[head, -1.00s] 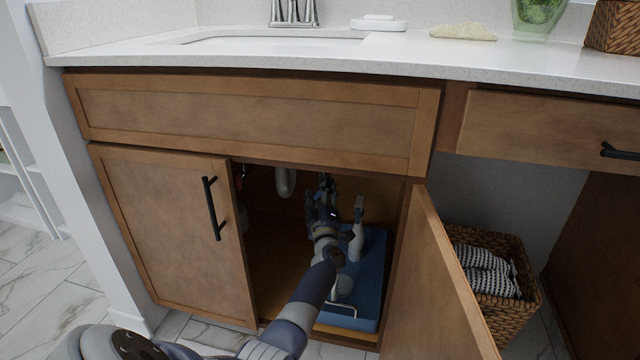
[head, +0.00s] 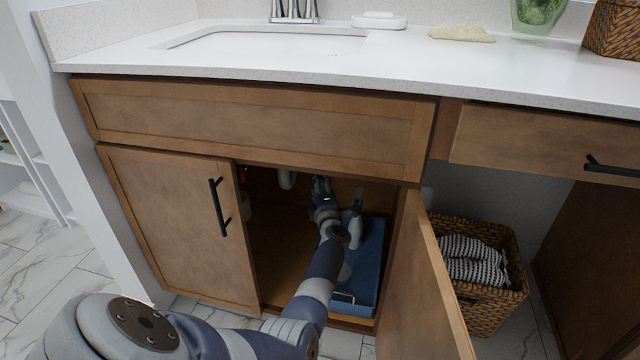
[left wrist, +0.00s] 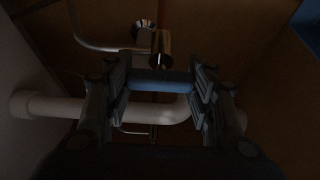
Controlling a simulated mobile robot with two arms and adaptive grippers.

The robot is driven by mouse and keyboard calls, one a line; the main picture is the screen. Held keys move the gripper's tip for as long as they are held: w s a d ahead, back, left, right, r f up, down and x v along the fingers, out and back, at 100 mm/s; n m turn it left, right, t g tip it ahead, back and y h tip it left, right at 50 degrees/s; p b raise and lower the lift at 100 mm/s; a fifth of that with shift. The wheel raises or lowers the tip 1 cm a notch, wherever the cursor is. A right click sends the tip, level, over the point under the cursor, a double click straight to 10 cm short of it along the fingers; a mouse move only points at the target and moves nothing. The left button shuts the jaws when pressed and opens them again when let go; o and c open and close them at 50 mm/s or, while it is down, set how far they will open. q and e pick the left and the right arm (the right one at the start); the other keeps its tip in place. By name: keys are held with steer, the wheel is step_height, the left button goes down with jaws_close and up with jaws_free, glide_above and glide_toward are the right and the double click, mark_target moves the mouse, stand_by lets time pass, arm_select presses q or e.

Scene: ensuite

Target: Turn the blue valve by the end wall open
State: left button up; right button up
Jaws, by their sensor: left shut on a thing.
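The blue valve handle (left wrist: 160,84) shows in the left wrist view as a short blue bar in front of a metal pipe fitting (left wrist: 161,48). My left gripper (left wrist: 160,78) is shut on it, with one finger at each end of the bar. In the head view my left gripper (head: 322,186) is deep inside the open sink cabinet, and the valve is hidden there by the gripper and the cabinet's shade. My right gripper is in neither view.
A pale drain pipe (left wrist: 60,106) runs behind my fingers. The right cabinet door (head: 425,290) stands open beside my arm; the left door (head: 180,225) is shut. A blue tray (head: 368,265) with a white bottle (head: 355,230) lies right of my arm. A towel basket (head: 500,285) stands outside.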

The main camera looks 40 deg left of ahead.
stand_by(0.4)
arm_select(q)
steer(key=o, duration=1.1)
steer(key=shift+a, duration=0.1)
steer(key=shift+v, duration=3.8)
